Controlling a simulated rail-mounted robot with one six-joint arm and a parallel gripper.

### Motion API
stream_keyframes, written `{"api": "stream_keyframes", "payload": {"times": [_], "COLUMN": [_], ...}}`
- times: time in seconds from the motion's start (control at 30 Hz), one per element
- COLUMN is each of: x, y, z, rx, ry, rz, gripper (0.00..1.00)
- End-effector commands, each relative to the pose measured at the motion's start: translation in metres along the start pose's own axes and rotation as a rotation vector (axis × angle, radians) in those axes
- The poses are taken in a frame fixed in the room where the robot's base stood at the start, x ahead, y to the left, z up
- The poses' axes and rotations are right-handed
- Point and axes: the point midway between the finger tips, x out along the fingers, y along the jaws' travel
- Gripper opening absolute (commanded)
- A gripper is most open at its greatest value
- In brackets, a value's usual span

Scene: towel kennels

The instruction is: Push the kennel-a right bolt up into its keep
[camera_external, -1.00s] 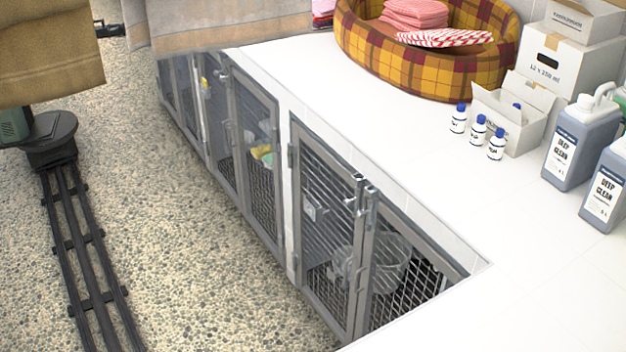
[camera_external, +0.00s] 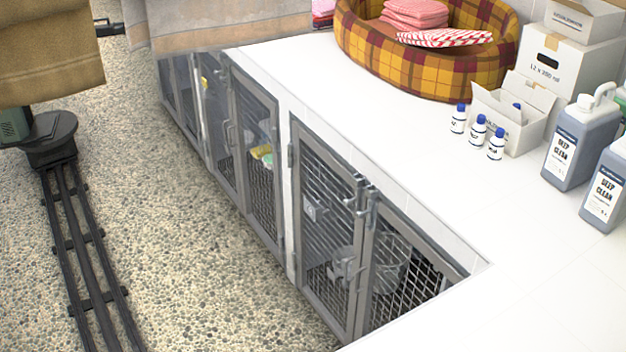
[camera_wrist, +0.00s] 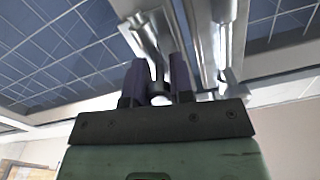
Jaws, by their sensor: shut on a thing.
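My gripper (camera_wrist: 158,82) has a green body and two dark fingers in the wrist view. The fingers are shut on a small metal knob (camera_wrist: 157,88) of a bolt, mostly hidden between them. The grey metal bolt fittings (camera_wrist: 148,30) run upward beyond the fingertips, beside meshed doors (camera_wrist: 55,50). A second bright metal upright (camera_wrist: 215,40) stands just right of the fingers. Whether the bolt sits in its keep is not clear. In the external view my gripper is not visible; hanging towels cover that area.
A tan towel (camera_external: 45,55) and a beige towel (camera_external: 225,22) hang at the upper left. Nearer kennel doors (camera_external: 327,235) with metal latches (camera_external: 365,200) line the counter front. A floor rail (camera_external: 80,260) runs along the left. The pebbled floor (camera_external: 190,260) between is clear.

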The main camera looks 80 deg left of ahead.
Motion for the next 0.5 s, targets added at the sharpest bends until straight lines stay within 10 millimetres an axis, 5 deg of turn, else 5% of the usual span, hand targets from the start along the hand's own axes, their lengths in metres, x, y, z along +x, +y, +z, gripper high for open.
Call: {"api": "stream_keyframes", "payload": {"times": [0.17, 0.47, 0.5], "x": [0.000, 0.001, 0.001], "y": [-0.007, -0.006, -0.006], "z": [-0.034, -0.032, -0.032], "rx": [0.000, 0.002, 0.002], "ry": [0.000, 0.001, 0.001], "rz": [0.000, 0.000, 0.000], "gripper": [0.00, 0.00, 0.26]}}
